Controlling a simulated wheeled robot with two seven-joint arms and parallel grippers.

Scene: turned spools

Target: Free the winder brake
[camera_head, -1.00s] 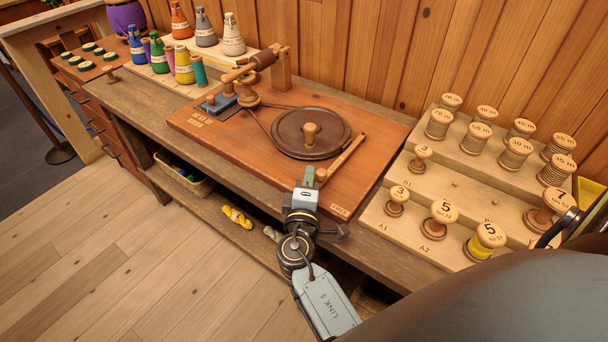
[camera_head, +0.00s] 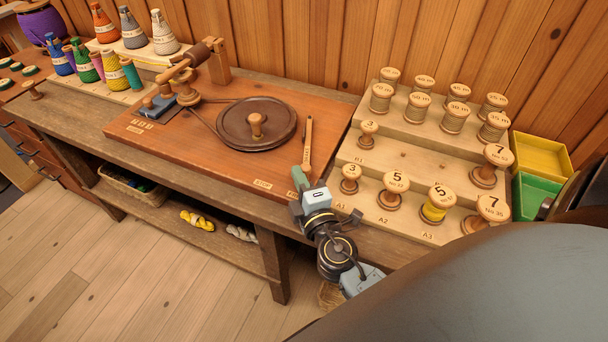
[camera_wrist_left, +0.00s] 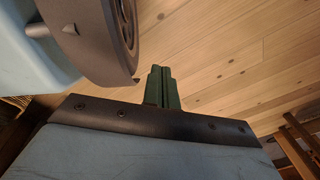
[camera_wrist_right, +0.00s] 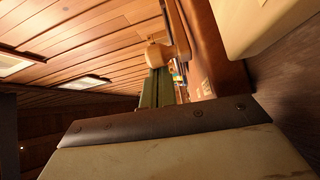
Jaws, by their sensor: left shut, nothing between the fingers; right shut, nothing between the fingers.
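The winder is a reddish-brown board (camera_head: 215,152) on the bench, with a dark round wheel (camera_head: 280,135). The brake is taken to be the slim wooden lever (camera_head: 308,140) right of the wheel. Its near end points to the board's front right corner, where two small labels sit; the left one (camera_head: 262,184) seems to read STOP, the right one is partly covered. My right gripper (camera_head: 299,176) is shut and empty at the lever's near end; contact cannot be told. Its green fingers show in the right wrist view (camera_wrist_right: 156,88). My left gripper (camera_wrist_left: 162,85) is shut and empty above the floor.
A stepped spool rack (camera_head: 350,205) stands close on the right, with yellow (camera_head: 540,155) and green bins beyond. Coloured thread cones stand at the back left.

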